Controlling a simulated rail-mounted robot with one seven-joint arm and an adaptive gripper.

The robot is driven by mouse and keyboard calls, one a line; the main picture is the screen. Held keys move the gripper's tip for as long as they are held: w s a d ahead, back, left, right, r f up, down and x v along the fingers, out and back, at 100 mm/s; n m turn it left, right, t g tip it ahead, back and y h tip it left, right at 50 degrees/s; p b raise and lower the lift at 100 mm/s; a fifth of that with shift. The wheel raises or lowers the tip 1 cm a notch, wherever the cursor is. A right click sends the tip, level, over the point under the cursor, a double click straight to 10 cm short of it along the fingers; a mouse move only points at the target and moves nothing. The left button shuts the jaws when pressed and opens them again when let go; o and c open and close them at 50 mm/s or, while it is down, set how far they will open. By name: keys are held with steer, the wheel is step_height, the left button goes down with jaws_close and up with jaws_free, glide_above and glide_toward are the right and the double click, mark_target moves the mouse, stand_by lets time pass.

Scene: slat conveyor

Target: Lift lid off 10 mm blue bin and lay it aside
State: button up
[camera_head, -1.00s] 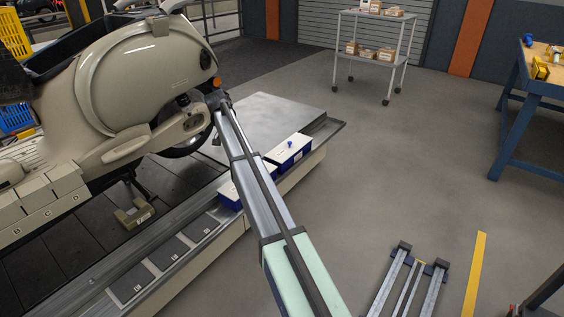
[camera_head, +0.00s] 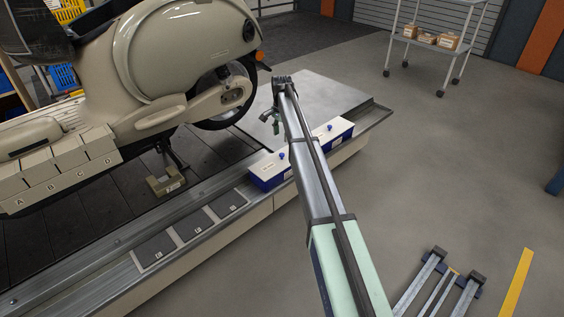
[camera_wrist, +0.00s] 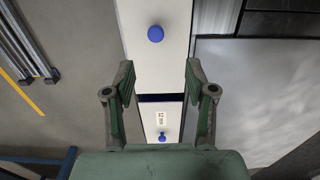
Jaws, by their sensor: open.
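Two blue bins with white lids stand end to end on the conveyor's side ledge. In the head view the nearer bin (camera_head: 264,180) has a blue knob and a small label on its lid (camera_head: 268,165). The farther bin (camera_head: 343,136) is partly hidden by my arm, and its lid also has a blue knob (camera_head: 337,125). I cannot read which is 10 mm. My gripper (camera_head: 270,117) is open and empty, above the bins. In the wrist view its fingers (camera_wrist: 160,75) spread over the gap between the lids, with one knob (camera_wrist: 155,34) beyond the fingertips and another (camera_wrist: 162,137) nearer the palm.
A beige scooter (camera_head: 165,60) stands on the slat conveyor, left of my arm. Dark lettered pads (camera_head: 192,224) lie along the ledge. A metal plate (camera_head: 310,95) is behind the bins. A shelf cart (camera_head: 435,45) stands at the back. The floor to the right is mostly clear.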

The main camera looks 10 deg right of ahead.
mark_target(282, 154)
step_height(282, 154, down, 6)
steer(key=shift+r+b, duration=0.1)
steer(key=shift+b, duration=0.45)
steer(key=shift+s+f+b, duration=0.2)
steer(key=shift+f+b, duration=0.3)
steer(key=shift+f, duration=0.8)
steer(key=shift+s+f+b, duration=0.2)
steer(key=shift+f+b, duration=0.25)
steer(key=shift+f, duration=0.8)
jaws_close()
